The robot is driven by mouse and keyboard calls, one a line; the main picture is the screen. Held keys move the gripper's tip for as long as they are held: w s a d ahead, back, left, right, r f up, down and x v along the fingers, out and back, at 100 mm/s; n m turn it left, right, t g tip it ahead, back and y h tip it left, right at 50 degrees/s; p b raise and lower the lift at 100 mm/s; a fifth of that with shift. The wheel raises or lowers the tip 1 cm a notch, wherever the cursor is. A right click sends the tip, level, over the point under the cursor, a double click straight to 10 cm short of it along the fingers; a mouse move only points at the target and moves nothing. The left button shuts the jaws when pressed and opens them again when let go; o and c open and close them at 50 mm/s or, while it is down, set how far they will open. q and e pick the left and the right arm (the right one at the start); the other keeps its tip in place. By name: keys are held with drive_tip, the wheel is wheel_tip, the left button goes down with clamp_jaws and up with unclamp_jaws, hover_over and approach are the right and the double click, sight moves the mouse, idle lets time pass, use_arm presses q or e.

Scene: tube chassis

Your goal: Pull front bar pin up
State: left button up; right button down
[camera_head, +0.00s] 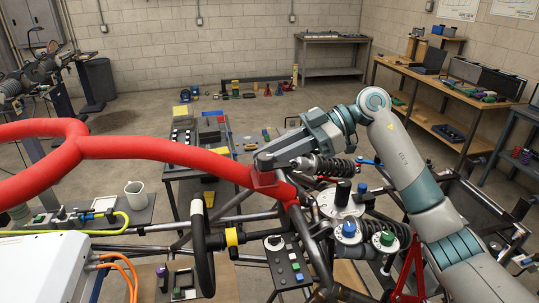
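The red front bar (160,152) is a thick tube that runs from the left edge to a red bracket (272,184) near the middle of the picture. A small grey cylindrical part (263,161) stands on top of this bracket; it may be the pin, but I cannot tell. My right arm comes in from the right, and its gripper (274,157) is at this part, just above the bracket. The fingers are small and partly hidden, so I cannot tell whether they are shut on it. My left gripper is not in view.
Dark chassis tubes, a coil-over shock (325,166) and reservoirs with blue (349,229) and green (387,238) caps crowd the space below my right arm. A white box (45,268) is at lower left.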

drive_tip(key=shift+r+p, duration=0.95)
drive_tip(key=shift+r, duration=0.95)
drive_tip(key=c, duration=1.8)
unclamp_jaws()
drive_tip(key=shift+r, duration=0.1)
drive_tip(key=shift+d, duration=0.1)
drive_tip(key=shift+w+d, duration=0.15)
drive_tip(key=shift+d, duration=0.25)
drive_tip(key=shift+b+v, duration=3.3)
drive_tip(key=shift+v, duration=4.95)
